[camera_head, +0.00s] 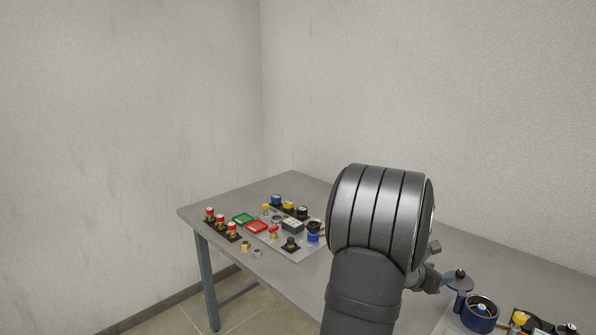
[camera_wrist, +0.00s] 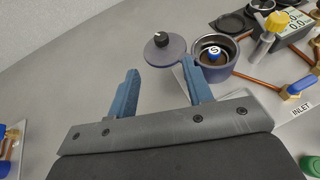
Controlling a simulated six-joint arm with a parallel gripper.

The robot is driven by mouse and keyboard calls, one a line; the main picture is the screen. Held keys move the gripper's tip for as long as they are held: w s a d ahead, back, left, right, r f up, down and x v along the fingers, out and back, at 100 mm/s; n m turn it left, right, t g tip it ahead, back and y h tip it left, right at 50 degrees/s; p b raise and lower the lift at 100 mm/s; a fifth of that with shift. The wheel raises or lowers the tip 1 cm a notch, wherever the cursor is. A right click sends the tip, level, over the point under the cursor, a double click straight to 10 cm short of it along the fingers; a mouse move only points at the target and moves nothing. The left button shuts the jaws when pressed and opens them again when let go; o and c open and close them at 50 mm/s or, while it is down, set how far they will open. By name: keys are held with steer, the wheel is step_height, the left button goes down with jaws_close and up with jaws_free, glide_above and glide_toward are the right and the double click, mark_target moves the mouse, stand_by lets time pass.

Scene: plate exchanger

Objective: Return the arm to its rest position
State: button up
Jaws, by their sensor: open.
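My gripper (camera_wrist: 160,95) fills the lower part of the wrist view. Its two blue fingers stand apart with nothing between them. In the head view my arm rises in front of the table, and the gripper shows only in part behind it at the right. Past the fingertips is a blue round pot (camera_wrist: 232,68) with a ball marked "S" inside. Its round lid (camera_wrist: 165,50) with a black knob is swung out to the pot's left. The fingers appear apart from both. The pot also shows in the head view (camera_head: 480,314).
A grey table (camera_head: 300,185) stands against the walls. Near the pot are a yellow-handled valve (camera_wrist: 268,35), a digital meter (camera_wrist: 291,22) and copper pipes. The air above the table is clear.

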mark_target(464, 274)
steer(key=x, duration=1.2)
steer(key=shift+d+f, duration=0.25)
steer(key=shift+w+d, duration=0.2)
steer(key=shift+s+d+m+g+h, duration=0.1)
steer(key=shift+d+m+g+h, duration=0.15)
steer(key=shift+m+g, duration=0.55)
steer(key=shift+s+d+m+g+h, duration=0.1)
steer(key=shift+d+m+g+h, duration=0.15)
steer(key=shift+m+g, duration=0.5)
steer(key=shift+s+d+m+g+h, duration=0.1)
steer(key=shift+d+m+g+h, duration=0.15)
steer(key=shift+m+g, duration=0.55)
steer(key=s+a+r+n, duration=0.1)
steer(key=a+r, duration=0.2)
steer(key=a, duration=0.4)
steer(key=s+a+r+n+h, duration=0.1)
steer(key=a+r, duration=0.2)
steer(key=a, duration=0.4)
steer(key=shift+s, duration=0.35)
steer(key=shift+a, duration=0.15)
